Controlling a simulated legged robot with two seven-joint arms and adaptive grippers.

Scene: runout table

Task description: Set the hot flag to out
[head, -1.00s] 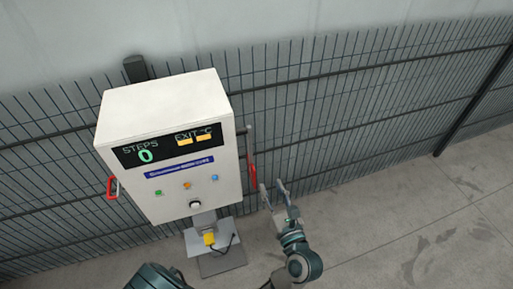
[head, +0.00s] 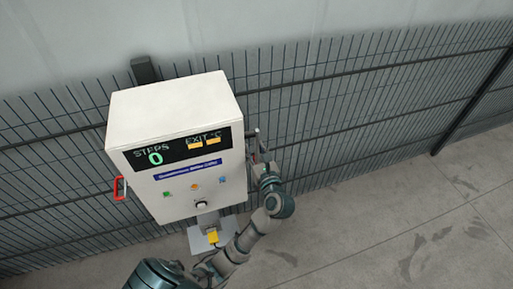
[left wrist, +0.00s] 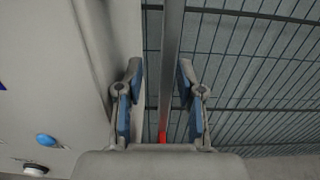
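The hot flag shows in the left wrist view as a grey bar (left wrist: 170,60) with a small red part (left wrist: 162,136) low down. In the head view my left gripper (head: 258,150) is at the right side of the white cabinet (head: 160,115) and hides most of the flag. In the left wrist view my left gripper (left wrist: 160,75) is open, its two blue-padded fingers on either side of the bar. The bar lies closer to the right finger; I cannot tell whether they touch. My right gripper is not in view.
The cabinet front has a display (head: 175,148) reading STEPS 0, several coloured buttons and a dark-and-white knob (head: 201,204). A red handle (head: 120,188) is on its left side. A wire fence (head: 350,110) stands close behind. The concrete floor (head: 390,220) at right is clear.

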